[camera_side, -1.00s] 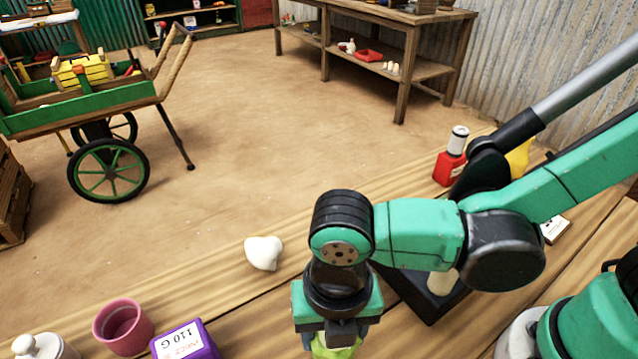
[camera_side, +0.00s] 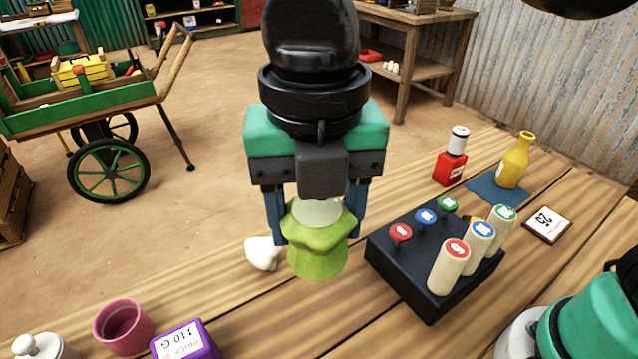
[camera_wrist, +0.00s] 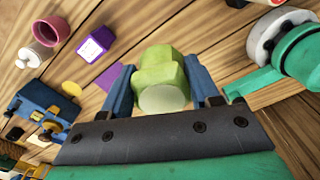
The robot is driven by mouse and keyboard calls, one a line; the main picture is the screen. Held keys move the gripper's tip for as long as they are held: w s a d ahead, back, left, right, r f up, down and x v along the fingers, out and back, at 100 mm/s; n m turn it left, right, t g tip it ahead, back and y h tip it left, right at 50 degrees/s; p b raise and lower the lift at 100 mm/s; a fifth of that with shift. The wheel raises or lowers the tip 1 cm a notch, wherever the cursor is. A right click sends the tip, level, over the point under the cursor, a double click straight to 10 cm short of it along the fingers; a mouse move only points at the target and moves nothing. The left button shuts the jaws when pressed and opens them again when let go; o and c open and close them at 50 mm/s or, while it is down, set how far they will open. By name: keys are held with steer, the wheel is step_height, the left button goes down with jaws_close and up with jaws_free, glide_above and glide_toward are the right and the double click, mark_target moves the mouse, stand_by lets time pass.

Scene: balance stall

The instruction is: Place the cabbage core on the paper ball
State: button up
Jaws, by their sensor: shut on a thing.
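The cabbage core (camera_side: 318,250) is light green with a pale cut end. My gripper (camera_side: 316,215) is shut on it and holds it above the table, pale end up. In the wrist view the cabbage core (camera_wrist: 160,78) sits between the two blue fingers of my gripper (camera_wrist: 163,85). A white, lumpy thing (camera_side: 261,254), which looks like the paper ball, lies on the table just left of and behind the cabbage core. The core and my left finger partly cover it. I cannot make it out in the wrist view.
A black block (camera_side: 400,268) with coloured knobs and pale cylinders stands right of the core. A pink cup (camera_side: 123,326) and a purple box (camera_side: 184,343) stand front left. A red bottle (camera_side: 450,167) and yellow bottle (camera_side: 514,163) stand at the back right. A white tile (camera_side: 547,224) lies right.

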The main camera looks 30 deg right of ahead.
steer(key=w+f, duration=0.2)
steer(key=w, duration=0.7)
glide_above(262, 237)
step_height(262, 237, down, 4)
steer(key=shift+n, duration=0.3)
step_height(262, 237, down, 8)
steer(key=shift+f, duration=0.2)
steer(key=shift+f, duration=0.15)
steer(key=o, duration=1.3)
